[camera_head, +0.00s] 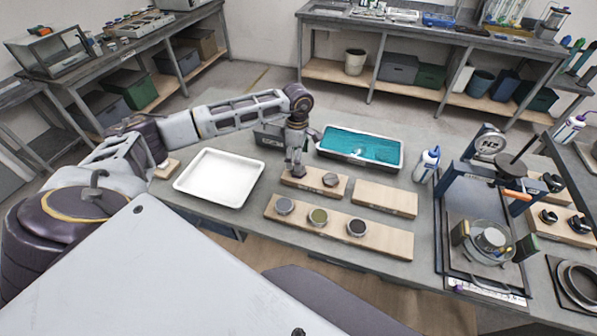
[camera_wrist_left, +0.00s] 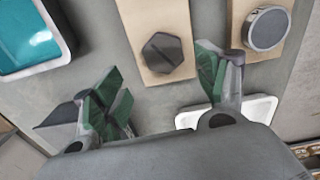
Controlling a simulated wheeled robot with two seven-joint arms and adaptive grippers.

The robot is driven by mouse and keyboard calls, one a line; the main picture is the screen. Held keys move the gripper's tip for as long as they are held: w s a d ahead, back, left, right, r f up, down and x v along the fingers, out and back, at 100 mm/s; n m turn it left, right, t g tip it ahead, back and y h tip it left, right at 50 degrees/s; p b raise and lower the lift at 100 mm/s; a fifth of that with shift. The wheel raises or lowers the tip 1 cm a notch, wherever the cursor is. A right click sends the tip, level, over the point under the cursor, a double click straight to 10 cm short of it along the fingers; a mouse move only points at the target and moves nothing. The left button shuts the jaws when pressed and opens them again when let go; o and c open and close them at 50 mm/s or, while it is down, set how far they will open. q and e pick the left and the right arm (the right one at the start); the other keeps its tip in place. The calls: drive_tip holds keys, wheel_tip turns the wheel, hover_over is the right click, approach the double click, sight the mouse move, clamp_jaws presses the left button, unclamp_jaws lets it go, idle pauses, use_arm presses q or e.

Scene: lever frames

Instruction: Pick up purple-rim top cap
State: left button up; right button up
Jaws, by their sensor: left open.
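A dark grey hexagonal cap (camera_head: 330,180) lies on the short wooden board (camera_head: 342,190); it also shows in the left wrist view (camera_wrist_left: 163,53). No purple rim can be made out on it. A longer board in front (camera_head: 390,240) holds a grey round cap (camera_head: 284,206), an olive one (camera_head: 318,216) and a dark one (camera_head: 357,227).
A white tray (camera_head: 183,184) stands left of the boards and a teal-filled tray (camera_head: 322,148) behind them. An empty board (camera_head: 385,198), a white bottle (camera_head: 427,164) and a blue-framed press (camera_head: 447,190) stand to the right.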

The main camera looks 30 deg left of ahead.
use_arm(q)
drive_tip(key=shift+s+d+f+p, duration=0.1)
drive_tip(key=shift+f+p, duration=0.15)
drive_tip(key=shift+f, duration=0.2)
drive_tip(key=shift+s+d+f+p, duration=0.1)
drive_tip(key=shift+f+p, duration=0.1)
drive_tip(key=shift+f, duration=0.2)
wheel_tip(320, 180, down, 2)
drive_tip(key=shift+d+f+p, duration=0.15)
drive_tip(key=shift+f+p, duration=0.1)
drive_tip(key=shift+p, duration=0.15)
drive_tip(key=shift+f, duration=0.45)
drive_tip(key=c, duration=1.3)
drive_tip(key=shift+r, duration=0.15)
wheel_tip(320, 180, up, 8)
drive_tip(key=shift+b, duration=0.95)
drive_tip(key=shift+r, duration=0.9)
